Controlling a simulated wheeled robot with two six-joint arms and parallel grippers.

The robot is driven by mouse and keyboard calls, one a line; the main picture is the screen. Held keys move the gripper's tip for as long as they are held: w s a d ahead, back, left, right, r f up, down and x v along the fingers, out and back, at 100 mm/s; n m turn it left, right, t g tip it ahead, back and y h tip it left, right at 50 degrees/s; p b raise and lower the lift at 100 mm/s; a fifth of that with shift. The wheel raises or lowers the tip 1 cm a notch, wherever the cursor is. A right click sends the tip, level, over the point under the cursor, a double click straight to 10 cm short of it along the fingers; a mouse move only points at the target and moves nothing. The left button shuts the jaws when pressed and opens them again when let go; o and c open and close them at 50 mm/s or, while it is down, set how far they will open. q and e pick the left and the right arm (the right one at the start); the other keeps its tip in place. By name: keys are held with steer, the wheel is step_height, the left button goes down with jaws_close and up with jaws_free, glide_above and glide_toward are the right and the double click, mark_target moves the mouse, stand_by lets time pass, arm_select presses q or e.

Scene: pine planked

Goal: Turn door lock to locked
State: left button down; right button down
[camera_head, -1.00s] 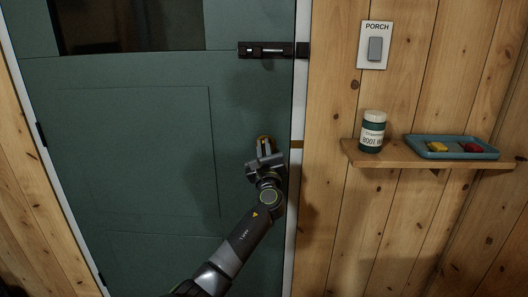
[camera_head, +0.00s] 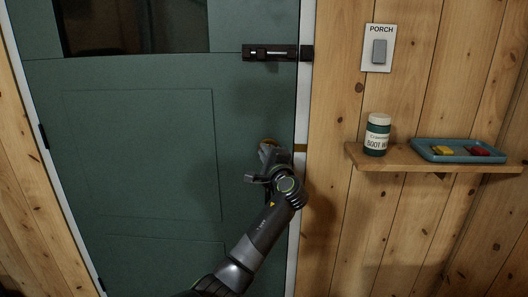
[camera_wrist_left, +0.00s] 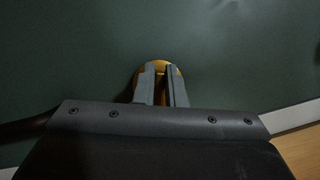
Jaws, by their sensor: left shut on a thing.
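The brass door lock (camera_head: 267,142) sits near the right edge of the green door (camera_head: 140,150), mostly hidden behind my left gripper (camera_head: 268,155). In the left wrist view its round brass plate (camera_wrist_left: 158,68) shows around the tips of the fingers. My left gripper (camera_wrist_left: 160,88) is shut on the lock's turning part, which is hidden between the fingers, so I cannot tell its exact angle. The gripper is tilted relative to the door edge in the head view. My right gripper is not in view.
A dark slide bolt (camera_head: 277,53) is mounted higher on the door. To the right are a PORCH switch (camera_head: 379,51) and a wooden shelf (camera_head: 400,158) with a jar (camera_head: 377,134) and a blue tray (camera_head: 425,152). Bare wall lies below the shelf.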

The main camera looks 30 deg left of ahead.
arm_select(q)
steer(key=n, duration=0.1)
steer(key=n+h+p, duration=0.1)
steer(key=n, duration=0.1)
steer(key=shift+w+d+f+g, duration=0.1)
steer(key=shift+d+f+g, duration=0.1)
steer(key=shift+g, duration=0.2)
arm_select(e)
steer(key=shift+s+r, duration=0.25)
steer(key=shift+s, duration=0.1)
arm_select(q)
steer(key=shift+r+n, duration=0.1)
steer(key=shift+n, duration=0.2)
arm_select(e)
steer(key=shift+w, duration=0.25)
